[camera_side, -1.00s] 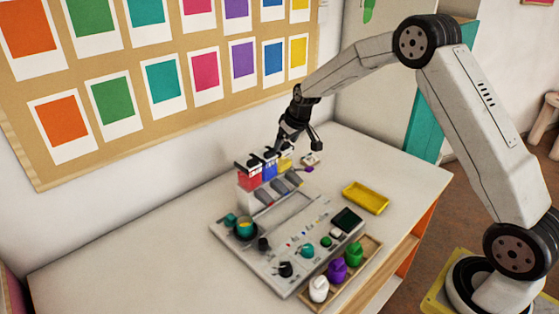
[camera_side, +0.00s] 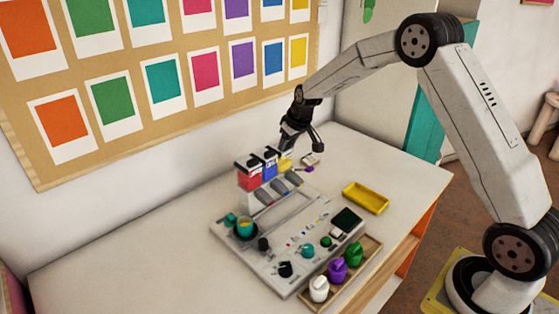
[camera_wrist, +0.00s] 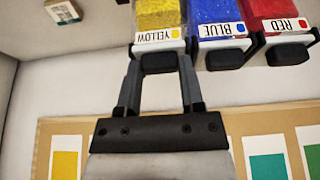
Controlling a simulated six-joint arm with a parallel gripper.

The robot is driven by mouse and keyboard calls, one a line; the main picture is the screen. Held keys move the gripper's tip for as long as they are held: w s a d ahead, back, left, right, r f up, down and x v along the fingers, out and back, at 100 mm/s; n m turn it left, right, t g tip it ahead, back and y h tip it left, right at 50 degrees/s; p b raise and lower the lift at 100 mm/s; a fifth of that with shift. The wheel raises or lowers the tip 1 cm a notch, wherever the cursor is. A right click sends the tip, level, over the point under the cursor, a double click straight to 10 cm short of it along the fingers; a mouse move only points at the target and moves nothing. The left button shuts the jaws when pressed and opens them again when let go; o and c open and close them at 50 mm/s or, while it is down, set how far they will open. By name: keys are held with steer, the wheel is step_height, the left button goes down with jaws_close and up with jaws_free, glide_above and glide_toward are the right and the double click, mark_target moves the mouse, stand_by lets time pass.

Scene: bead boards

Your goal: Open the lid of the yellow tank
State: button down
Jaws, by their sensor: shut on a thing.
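The yellow tank (camera_wrist: 158,14) stands at the end of a row with the blue tank (camera_wrist: 217,12) and the red tank (camera_wrist: 266,10). In the side view the yellow tank (camera_side: 285,163) is partly hidden behind my gripper (camera_side: 288,149). Its white lid edge carries a YELLOW label (camera_wrist: 159,36) and a black tab (camera_wrist: 160,62). In the wrist view my gripper (camera_wrist: 160,72) has its two fingers on either side of that tab, shut on it. The lid looks closed in the wrist view; the side view is too small to confirm it.
The tanks stand at the back of a grey control panel (camera_side: 262,255) with knobs and a cup. A yellow tray (camera_side: 365,198) and a wooden tray with white, purple and green bottles (camera_side: 337,271) lie to the right. A wall board of colour cards (camera_side: 150,84) is behind.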

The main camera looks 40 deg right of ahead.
steer(key=shift+s, duration=1.95)
steer(key=shift+c, duration=1)
jaws_free()
steer(key=shift+r, duration=0.15)
steer(key=v, duration=0.7)
steer(key=shift+s+r, duration=0.2)
steer(key=shift+r, duration=0.05)
steer(key=shift+a, duration=0.1)
steer(key=s+a+f, duration=0.2)
steer(key=s+a, duration=0.1)
steer(key=s, duration=0.4)
steer(key=s+a+f+g, duration=0.1)
steer(key=s+a, duration=0.3)
steer(key=s, duration=0.4)
steer(key=s+a+f, duration=0.3)
steer(key=s, duration=0.4)
steer(key=shift+s+a+g, duration=0.25)
steer(key=shift+a+g, duration=0.1)
steer(key=shift+g, duration=0.05)
